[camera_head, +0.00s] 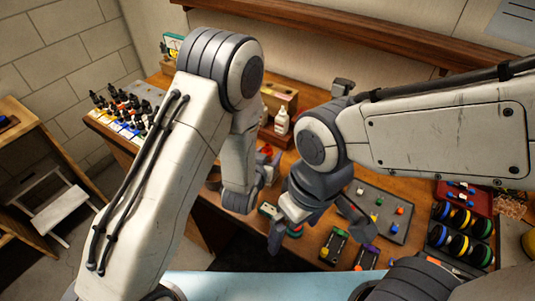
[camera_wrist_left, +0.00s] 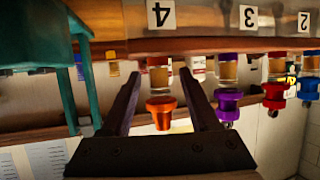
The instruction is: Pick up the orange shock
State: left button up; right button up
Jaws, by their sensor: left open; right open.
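In the left wrist view, which looks upside down, an orange shock (camera_wrist_left: 161,113) shows between the two dark fingers of my left gripper (camera_wrist_left: 158,77), under the inverted label 4. The fingers are apart, and I cannot tell how far beyond them the shock lies. In the head view my left gripper (camera_head: 267,172) is over the back of the bench, partly hidden by my arm. The orange shock cannot be made out there. My right gripper (camera_head: 318,228) is open and empty above the bench's front part.
A purple shock (camera_wrist_left: 228,102), a red one (camera_wrist_left: 274,97) and a blue one (camera_wrist_left: 308,90) are beside the orange one. In the head view, a white bottle (camera_head: 282,122), a grey tray (camera_head: 398,226) of small parts and several wheels (camera_head: 460,218) crowd the wooden bench.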

pick_arm(q)
jog(key=shift+x, duration=1.15)
grip_shut()
jog(key=shift+r, duration=0.15)
notch_tip(320, 180, up, 18)
jog(key=p, duration=0.4)
dwell(0.9)
